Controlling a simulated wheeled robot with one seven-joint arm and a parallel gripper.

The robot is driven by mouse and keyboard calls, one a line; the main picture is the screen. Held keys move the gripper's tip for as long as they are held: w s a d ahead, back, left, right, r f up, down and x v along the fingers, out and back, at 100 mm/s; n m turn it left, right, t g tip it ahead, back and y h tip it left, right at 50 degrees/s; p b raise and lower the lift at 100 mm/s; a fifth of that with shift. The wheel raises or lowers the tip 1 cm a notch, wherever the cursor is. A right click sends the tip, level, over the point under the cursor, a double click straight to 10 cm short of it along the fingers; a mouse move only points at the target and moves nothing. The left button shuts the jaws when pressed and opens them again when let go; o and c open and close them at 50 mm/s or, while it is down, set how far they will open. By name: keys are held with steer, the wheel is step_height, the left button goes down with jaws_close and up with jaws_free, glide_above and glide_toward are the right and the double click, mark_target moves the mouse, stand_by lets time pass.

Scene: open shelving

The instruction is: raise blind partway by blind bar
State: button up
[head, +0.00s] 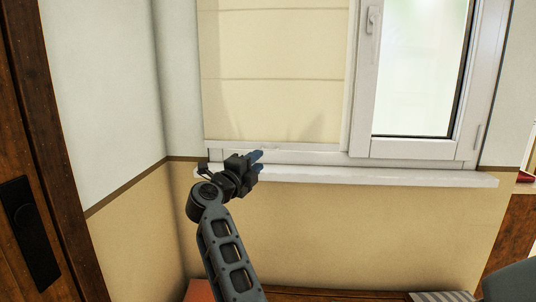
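A cream roman blind (275,65) hangs over the left part of the window, down to near the sill. Its pale blind bar (300,147) runs along the bottom edge. My gripper (259,161) is in front of the window's lower frame, just below the bar and above the sill. Its two dark bluish fingers point right and look spread apart, with nothing visible between them. I cannot tell whether the upper finger touches the bar. The gripper hides a short stretch of the lower frame and sill.
A white window sill (400,178) juts out below the window. A window sash with a handle (373,20) stands at the right. A dark wooden door (40,170) is at the left edge. A wooden surface (330,294) lies at the bottom. The wall below the sill is bare.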

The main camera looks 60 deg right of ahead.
mark_target(270, 150)
steer(key=d, duration=0.5)
steer(key=d+r, duration=0.1)
steer(key=d, duration=0.1)
steer(key=shift+d, duration=0.25)
steer(key=shift+c, duration=0.2)
jaws_close()
steer(key=shift+f, duration=0.1)
stand_by(0.9)
